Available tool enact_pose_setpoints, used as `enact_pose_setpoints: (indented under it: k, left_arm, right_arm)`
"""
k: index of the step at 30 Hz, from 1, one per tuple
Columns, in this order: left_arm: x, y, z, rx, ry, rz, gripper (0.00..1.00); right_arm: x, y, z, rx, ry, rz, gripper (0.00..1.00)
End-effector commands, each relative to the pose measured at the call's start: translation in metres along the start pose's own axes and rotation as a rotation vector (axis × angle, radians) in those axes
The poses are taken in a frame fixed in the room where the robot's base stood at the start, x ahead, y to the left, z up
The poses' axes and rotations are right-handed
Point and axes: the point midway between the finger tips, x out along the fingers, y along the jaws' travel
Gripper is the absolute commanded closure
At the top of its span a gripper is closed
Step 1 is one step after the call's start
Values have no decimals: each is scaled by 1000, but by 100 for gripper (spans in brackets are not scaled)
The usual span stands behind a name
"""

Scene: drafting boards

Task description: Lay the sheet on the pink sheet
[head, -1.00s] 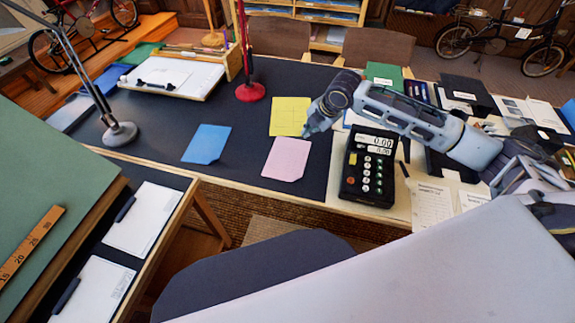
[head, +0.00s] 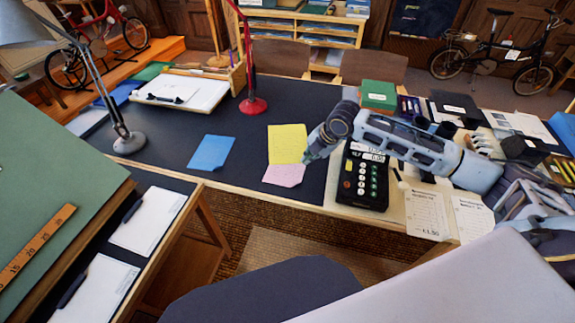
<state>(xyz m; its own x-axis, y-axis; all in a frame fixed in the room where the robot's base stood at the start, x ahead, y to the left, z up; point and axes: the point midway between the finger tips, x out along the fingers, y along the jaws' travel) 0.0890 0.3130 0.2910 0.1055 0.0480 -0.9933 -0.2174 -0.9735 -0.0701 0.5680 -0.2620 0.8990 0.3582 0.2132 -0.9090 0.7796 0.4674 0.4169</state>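The yellow sheet (head: 287,142) lies on the dark mat and covers the far part of the pink sheet (head: 284,176). Only the near strip of the pink sheet shows. The blue sheet (head: 211,152) lies flat to their left, apart from both. My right gripper (head: 307,158) reaches in from the right, its tips low at the right edge of the yellow sheet. The tips are too small to tell whether they are open, shut or gripping the sheet. My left gripper is not in view.
A black calculator (head: 363,180) stands just right of the sheets, under my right arm. A red lamp base (head: 254,105) and a drawing board (head: 188,92) are behind. A grey lamp (head: 129,143) stands at left. The dark mat (head: 235,185) is clear near the blue sheet.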

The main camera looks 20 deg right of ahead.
Motion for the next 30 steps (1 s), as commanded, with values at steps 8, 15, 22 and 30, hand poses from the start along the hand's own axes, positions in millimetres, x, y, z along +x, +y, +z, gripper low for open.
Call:
enact_pose_setpoints:
  k: [8,15,22,30]
  left_arm:
    - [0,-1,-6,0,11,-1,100]
    - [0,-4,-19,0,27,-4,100]
    - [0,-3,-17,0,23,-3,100]
    - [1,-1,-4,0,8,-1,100]
  right_arm:
    - [0,0,0,-30,13,2,100]
    - [0,0,0,-41,18,4,100]
    - [0,-1,0,-41,18,4,100]
    - [21,-10,0,-39,19,2,100]
